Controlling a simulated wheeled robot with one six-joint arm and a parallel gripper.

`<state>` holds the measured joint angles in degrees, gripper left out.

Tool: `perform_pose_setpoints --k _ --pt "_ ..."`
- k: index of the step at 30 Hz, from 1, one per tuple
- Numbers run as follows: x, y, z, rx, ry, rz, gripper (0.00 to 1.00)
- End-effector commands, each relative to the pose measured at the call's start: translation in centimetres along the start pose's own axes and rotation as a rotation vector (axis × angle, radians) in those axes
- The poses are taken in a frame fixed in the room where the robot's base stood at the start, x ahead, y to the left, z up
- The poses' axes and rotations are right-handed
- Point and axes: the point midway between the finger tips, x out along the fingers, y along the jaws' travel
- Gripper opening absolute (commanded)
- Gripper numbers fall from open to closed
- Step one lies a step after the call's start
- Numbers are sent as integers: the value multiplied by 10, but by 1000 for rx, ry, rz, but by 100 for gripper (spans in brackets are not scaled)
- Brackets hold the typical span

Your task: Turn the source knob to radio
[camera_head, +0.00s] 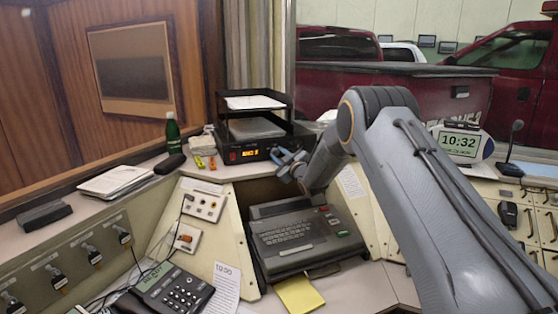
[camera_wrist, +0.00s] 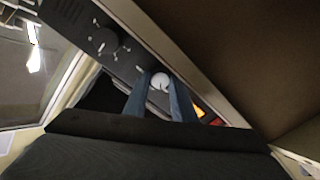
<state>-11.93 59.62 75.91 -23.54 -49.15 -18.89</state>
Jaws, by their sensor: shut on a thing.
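The black radio unit (camera_head: 262,146) sits on the console ledge under a black letter tray, with a lit orange display (camera_head: 250,154) on its front. My gripper (camera_head: 285,158) is at the right part of that front. In the wrist view, my gripper (camera_wrist: 160,82) has its two blue-grey fingers on either side of a small pale round knob (camera_wrist: 160,80) and is shut on it. A larger dark knob (camera_wrist: 105,40) with white marks around it sits on the same panel, apart from the fingers. I cannot read any labels, so which knob is the source knob is unclear.
A grey typewriter-like keyboard unit (camera_head: 297,240) stands below my gripper. A green bottle (camera_head: 172,132) and papers (camera_head: 115,182) are on the left ledge. A telephone (camera_head: 172,290) is at the lower left. A clock display (camera_head: 460,142) and a microphone (camera_head: 513,145) stand on the right.

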Motion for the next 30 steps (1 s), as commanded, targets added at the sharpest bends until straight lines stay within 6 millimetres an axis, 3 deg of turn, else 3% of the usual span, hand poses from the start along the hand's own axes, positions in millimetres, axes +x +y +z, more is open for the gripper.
perform_pose_setpoints --k 18,30 --pt "0 -3 3 558 29 33 2" --pt "0 -3 2 767 39 45 2"
